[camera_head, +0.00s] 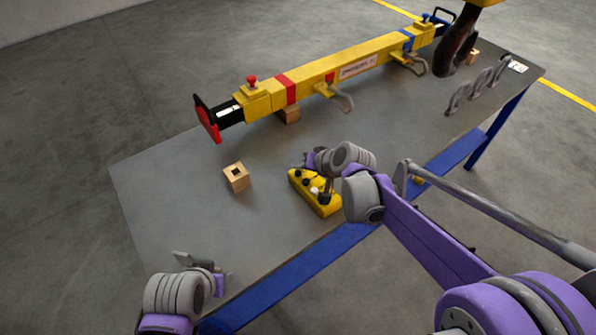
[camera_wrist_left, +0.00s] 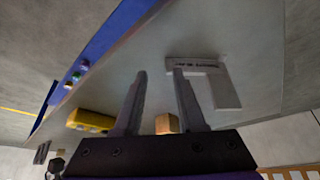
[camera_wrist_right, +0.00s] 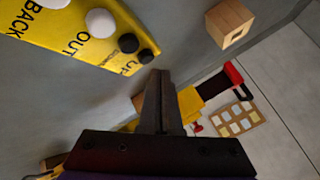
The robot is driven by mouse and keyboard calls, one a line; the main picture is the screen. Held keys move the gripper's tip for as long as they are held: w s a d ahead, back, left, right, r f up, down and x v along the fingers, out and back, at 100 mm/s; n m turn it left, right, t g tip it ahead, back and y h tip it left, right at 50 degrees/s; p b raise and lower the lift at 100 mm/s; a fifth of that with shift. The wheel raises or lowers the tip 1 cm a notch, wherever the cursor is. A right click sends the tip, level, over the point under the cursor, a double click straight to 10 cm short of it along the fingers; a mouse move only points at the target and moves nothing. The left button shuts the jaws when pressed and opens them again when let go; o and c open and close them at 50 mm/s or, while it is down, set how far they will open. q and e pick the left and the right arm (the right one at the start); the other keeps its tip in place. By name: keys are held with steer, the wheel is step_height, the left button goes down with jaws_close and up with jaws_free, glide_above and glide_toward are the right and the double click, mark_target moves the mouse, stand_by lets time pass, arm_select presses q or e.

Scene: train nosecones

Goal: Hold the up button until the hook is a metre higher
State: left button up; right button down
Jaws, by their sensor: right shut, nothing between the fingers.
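The yellow pendant (camera_head: 312,192) with black and white buttons lies on the grey table. In the right wrist view the pendant (camera_wrist_right: 75,32) shows the words BACK, OUT and UP, with a black button (camera_wrist_right: 146,56) by UP. My right gripper (camera_head: 303,163) is over the pendant's far end. Its shut, empty fingertips (camera_wrist_right: 160,74) appear just beside that button; I cannot tell whether they touch it. The dark hook (camera_head: 455,46) hangs at the upper right, by the table's far end. My left gripper (camera_wrist_left: 160,73) is open and empty, low over the table's near left corner.
A yellow spreader beam (camera_head: 340,70) with red and blue bands lies along the table's back. A wooden block (camera_head: 236,177) stands left of the pendant. Grey shackles (camera_head: 478,85) sit at the right. The table's left part is mostly clear.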

stand_by(0.7)
steer(key=shift+f+b, duration=0.3)
steer(key=shift+f, duration=0.15)
